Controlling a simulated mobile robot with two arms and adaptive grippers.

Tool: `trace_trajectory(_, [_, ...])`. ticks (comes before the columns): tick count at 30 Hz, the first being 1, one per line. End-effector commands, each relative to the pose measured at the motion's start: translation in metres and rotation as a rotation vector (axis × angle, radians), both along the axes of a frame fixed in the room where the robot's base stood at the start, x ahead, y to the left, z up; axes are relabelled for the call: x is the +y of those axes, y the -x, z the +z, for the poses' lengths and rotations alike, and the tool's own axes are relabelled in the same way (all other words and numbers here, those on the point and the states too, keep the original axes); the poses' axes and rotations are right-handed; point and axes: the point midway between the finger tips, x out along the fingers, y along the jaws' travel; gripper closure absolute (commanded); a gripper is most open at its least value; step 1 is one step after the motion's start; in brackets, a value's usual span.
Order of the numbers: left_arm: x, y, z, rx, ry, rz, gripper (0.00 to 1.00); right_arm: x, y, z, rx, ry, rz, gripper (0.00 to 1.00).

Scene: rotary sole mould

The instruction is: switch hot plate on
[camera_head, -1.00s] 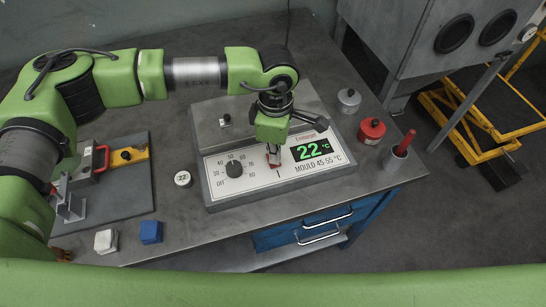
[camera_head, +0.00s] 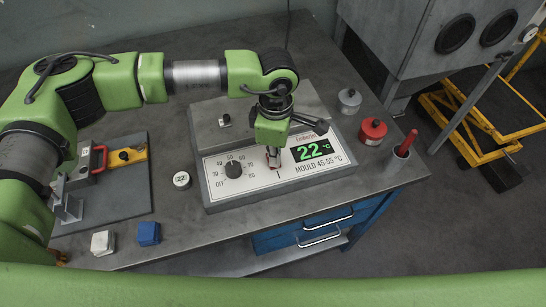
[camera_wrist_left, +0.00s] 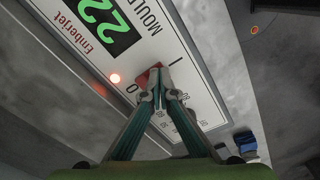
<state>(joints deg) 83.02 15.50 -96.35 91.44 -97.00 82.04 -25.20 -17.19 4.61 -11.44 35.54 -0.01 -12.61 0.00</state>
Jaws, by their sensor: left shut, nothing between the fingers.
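The hot plate (camera_head: 211,129) is a grey box on the bench. Its sloping white panel (camera_head: 252,183) carries a black dial (camera_head: 233,170), a green display reading 22 °C (camera_head: 310,153) and the text "MOULD 45-55 °C". My left gripper (camera_head: 274,162) points down at the panel between dial and display, shut and empty. In the left wrist view its fingertips (camera_wrist_left: 156,88) are at a small red switch (camera_wrist_left: 148,77) between the I and O marks, mostly covering it. I cannot tell whether they touch it or how it is tilted.
A grey tin (camera_head: 348,101), a red tin (camera_head: 372,131) and a cup with a red stick (camera_head: 403,151) stand to the right. A round gauge marked 22 (camera_head: 181,180), a blue block (camera_head: 149,233) and a white block (camera_head: 103,243) are to the left.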

Motion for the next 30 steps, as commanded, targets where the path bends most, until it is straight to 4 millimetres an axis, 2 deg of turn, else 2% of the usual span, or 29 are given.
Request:
trace_trajectory(24, [0.000,0.000,0.064,-0.002,0.001,0.000,1.00,0.002,0.000,0.018,0.000,-0.002,0.000,0.60])
trace_trajectory(30, [0.000,0.000,0.070,-0.001,0.000,0.000,1.00,0.002,0.000,0.019,0.000,-0.002,0.000,0.60])
